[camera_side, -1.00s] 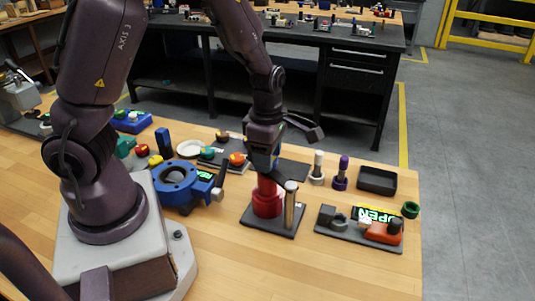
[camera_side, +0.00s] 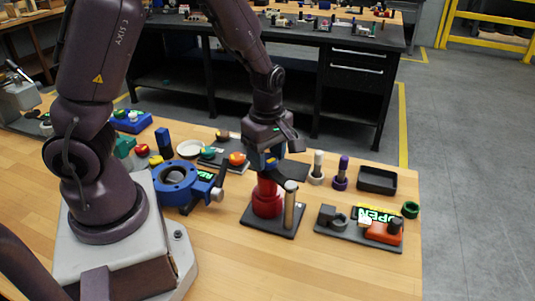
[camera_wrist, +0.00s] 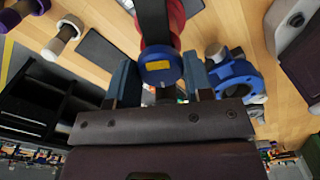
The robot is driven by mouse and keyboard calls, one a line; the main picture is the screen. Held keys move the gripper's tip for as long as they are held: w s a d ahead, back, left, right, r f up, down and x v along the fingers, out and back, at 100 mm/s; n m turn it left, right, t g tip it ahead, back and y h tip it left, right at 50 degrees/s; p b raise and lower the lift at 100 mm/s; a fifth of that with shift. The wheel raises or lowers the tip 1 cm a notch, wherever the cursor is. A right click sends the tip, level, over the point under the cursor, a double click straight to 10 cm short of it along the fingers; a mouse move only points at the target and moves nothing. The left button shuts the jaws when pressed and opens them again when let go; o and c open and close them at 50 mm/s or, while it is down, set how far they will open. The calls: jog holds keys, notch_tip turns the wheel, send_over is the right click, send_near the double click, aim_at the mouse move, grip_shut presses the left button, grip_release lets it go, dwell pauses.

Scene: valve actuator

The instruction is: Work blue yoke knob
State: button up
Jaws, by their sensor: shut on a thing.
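The blue yoke knob (camera_wrist: 161,69) has a yellow face and sits between the two fingers of my gripper (camera_wrist: 160,78) in the wrist view. My gripper is shut on it. In the side view my gripper (camera_side: 268,160) is over the red post (camera_side: 267,200), and the knob is mostly hidden there by the fingers. The red post stands upright on a dark base plate (camera_side: 258,229). A dark bar (camera_wrist: 153,22) runs across the red part behind the knob in the wrist view.
A metal post (camera_side: 290,208) stands close beside the red post on the same plate. A blue valve (camera_side: 176,185) is to the left. A plate with a green OPEN sign (camera_side: 376,214) is to the right. A black tray (camera_side: 377,180) lies behind that. The front right tabletop is clear.

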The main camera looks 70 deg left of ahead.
aim_at(267, 158)
jog(key=m, duration=0.4)
jog(key=shift+m, duration=1.9)
jog(key=o, duration=0.9)
notch_tip(267, 158, up, 13)
jog(key=shift+r, duration=0.1)
